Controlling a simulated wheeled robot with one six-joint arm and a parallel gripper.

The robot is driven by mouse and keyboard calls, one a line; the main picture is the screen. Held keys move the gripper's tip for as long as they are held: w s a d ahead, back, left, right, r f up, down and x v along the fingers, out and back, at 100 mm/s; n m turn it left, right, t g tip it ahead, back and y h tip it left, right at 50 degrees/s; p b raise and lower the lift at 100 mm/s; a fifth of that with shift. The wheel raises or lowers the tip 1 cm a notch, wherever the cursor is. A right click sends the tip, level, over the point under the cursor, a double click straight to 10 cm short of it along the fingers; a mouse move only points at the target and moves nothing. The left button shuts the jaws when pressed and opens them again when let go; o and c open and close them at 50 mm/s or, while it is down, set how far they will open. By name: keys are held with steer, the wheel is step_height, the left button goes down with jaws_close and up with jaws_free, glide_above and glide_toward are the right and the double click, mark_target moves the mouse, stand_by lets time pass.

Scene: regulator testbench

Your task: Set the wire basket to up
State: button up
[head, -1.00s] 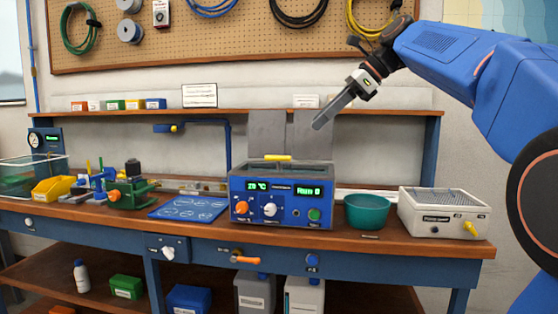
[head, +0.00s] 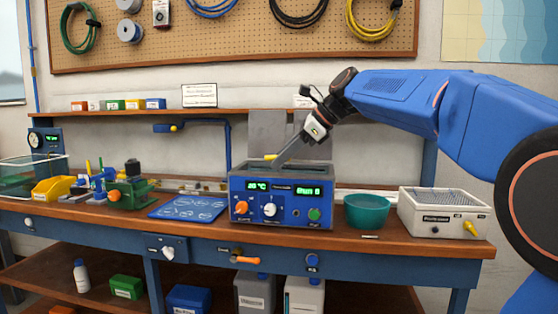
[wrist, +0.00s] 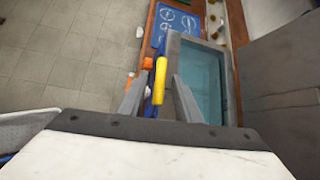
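The basket body is hidden by the bath wall. My gripper (head: 279,163) reaches down from the right, its fingers at the bath top close to the handle. In the wrist view the yellow handle (wrist: 160,80) lies between the two separated fingers of my gripper (wrist: 158,80), with a gap on each side. Whether the fingers are level with the handle or above it is unclear. The bath's open water tank (wrist: 203,75) is to the right.
A teal bowl (head: 367,212) and a white box with a mesh top (head: 443,212) stand right of the bath. A blue mat (head: 188,208) and green vise (head: 130,193) are to its left.

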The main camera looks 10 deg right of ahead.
steer(key=shift+w+a+f, duration=0.2)
steer(key=shift+a+f, duration=0.2)
jaws_close()
steer(key=shift+r, duration=3.6)
jaws_free()
steer(key=v, duration=1.7)
steer(key=shift+d, duration=0.2)
